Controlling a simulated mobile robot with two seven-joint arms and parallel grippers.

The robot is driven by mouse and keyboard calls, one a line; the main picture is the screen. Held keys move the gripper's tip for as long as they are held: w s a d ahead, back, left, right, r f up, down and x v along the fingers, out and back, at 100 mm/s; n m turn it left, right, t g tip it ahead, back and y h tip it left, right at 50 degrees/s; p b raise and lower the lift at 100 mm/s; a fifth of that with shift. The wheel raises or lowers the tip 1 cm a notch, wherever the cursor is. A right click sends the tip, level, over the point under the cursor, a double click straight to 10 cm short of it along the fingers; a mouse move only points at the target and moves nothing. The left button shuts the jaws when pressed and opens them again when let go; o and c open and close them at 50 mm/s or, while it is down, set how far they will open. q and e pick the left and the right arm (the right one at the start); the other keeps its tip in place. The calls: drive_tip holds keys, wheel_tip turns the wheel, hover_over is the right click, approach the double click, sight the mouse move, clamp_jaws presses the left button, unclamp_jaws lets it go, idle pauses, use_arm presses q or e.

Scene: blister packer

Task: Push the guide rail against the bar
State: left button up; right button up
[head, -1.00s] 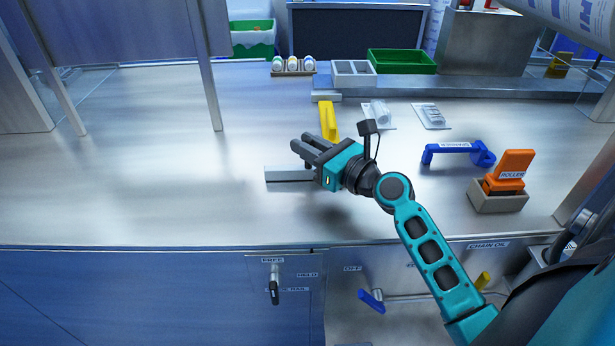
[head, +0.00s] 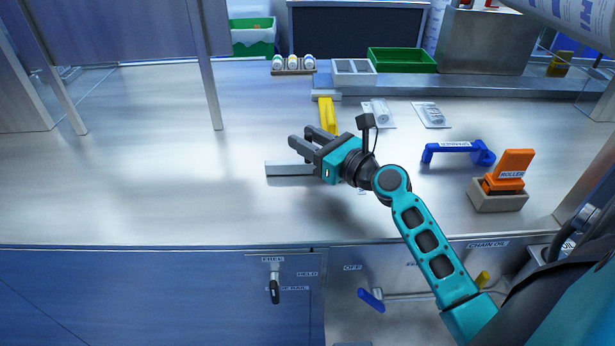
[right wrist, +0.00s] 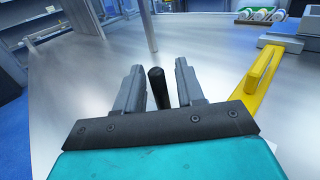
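A grey metal bar-shaped piece (head: 288,169), which looks like the guide rail, lies on the steel table, its right end hidden behind my right gripper. My right gripper (head: 301,136) is above and behind it, fingers pointing left. In the right wrist view the two fingers (right wrist: 157,82) stand apart with a black upright post (right wrist: 157,90) seen between them, with gaps on both sides. Whether the post belongs to the rail is hidden. A yellow bar (head: 327,116) stands just behind the gripper; it also shows in the right wrist view (right wrist: 260,78). My left gripper is out of view.
A blue handle (head: 455,148) and an orange roller piece in a grey holder (head: 498,204) stand right. Blister packs (head: 431,115), a grey tray (head: 353,72) and a green tray (head: 402,61) are behind. A lever (head: 274,290) hangs on the front panel. The table's left is clear.

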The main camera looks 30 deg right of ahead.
idle(0.3)
drive_tip(key=shift+v, duration=4.4)
drive_tip(key=shift+s, duration=0.1)
